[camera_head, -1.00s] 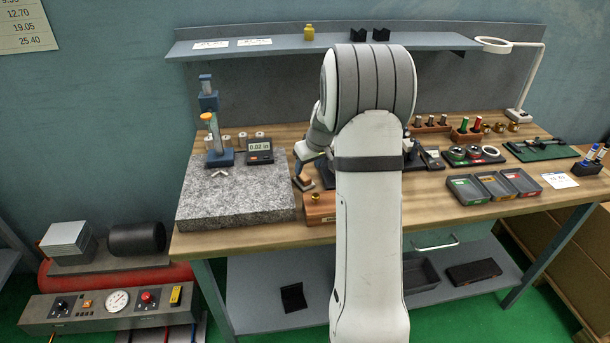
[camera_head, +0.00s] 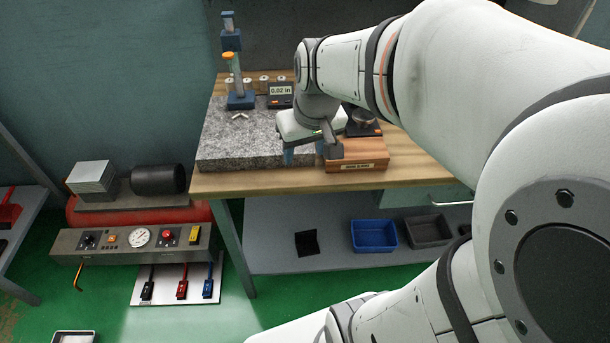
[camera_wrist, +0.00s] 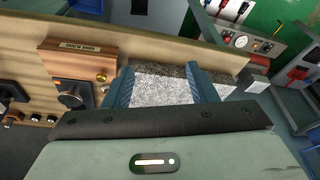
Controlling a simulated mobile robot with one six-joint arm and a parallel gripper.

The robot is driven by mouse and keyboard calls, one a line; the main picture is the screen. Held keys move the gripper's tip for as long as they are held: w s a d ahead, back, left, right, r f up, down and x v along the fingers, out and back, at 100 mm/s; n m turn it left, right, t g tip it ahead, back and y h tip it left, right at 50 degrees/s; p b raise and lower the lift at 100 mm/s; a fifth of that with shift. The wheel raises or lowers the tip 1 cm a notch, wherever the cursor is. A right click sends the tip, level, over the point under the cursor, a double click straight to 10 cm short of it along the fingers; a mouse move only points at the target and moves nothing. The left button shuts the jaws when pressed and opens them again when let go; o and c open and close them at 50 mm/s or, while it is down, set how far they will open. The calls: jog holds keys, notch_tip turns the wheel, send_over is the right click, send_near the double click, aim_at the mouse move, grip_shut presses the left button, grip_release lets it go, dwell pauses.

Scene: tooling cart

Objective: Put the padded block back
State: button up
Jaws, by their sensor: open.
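I cannot make out the padded block for certain in either current view. My gripper (camera_head: 304,156) is open and points down over the front right part of the grey granite slab (camera_head: 225,150). In the wrist view, its two blue fingers (camera_wrist: 160,88) stand wide apart with only the speckled granite (camera_wrist: 160,92) showing between them. A labelled wooden block stand (camera_head: 358,162) is just right of the gripper at the bench's front. My arm hides much of the bench.
A height gauge (camera_head: 238,95) and a digital readout (camera_head: 280,95) stand at the slab's back. A blue bin (camera_head: 374,235) and a grey bin (camera_head: 428,231) are on the lower shelf. A control panel unit (camera_head: 130,240) is at left. The slab's left part is mostly clear.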

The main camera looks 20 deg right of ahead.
jog(key=s+a+f, duration=0.1)
jog(key=s+a, duration=0.1)
jog(key=s, duration=0.7)
jog(key=shift+a+f, duration=0.2)
jog(key=shift+f, duration=0.1)
